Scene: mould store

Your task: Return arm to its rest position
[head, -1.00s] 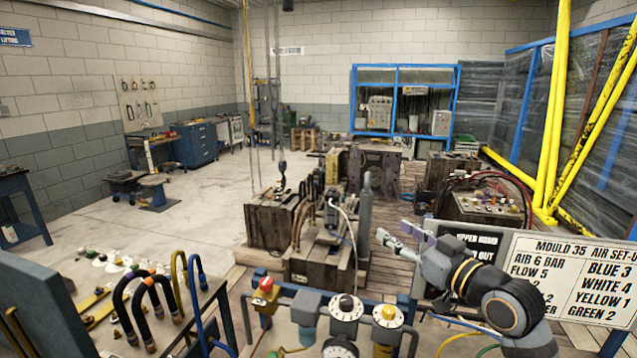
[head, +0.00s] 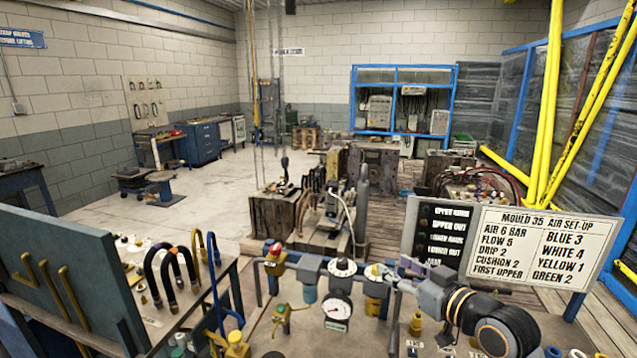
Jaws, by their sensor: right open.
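My right gripper (head: 393,269) reaches in from the lower right, its fingers pointing left and open, with nothing seen between them. In the picture its fingertips overlap the right-hand regulator (head: 375,290) of the air set; I cannot tell if they touch it. The air set also has a white-faced gauge (head: 337,311), a middle regulator (head: 342,268) and a red-topped yellow valve (head: 274,257). My left gripper is not in view.
A black label panel (head: 441,233) and a white "MOULD 35 AIR SET-UP" board (head: 533,246) stand just behind my right arm. Curved hoses (head: 175,268) stand on the bench at left. Wooden-sided moulds (head: 272,222) stand beyond. Open floor (head: 165,215) lies at back left.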

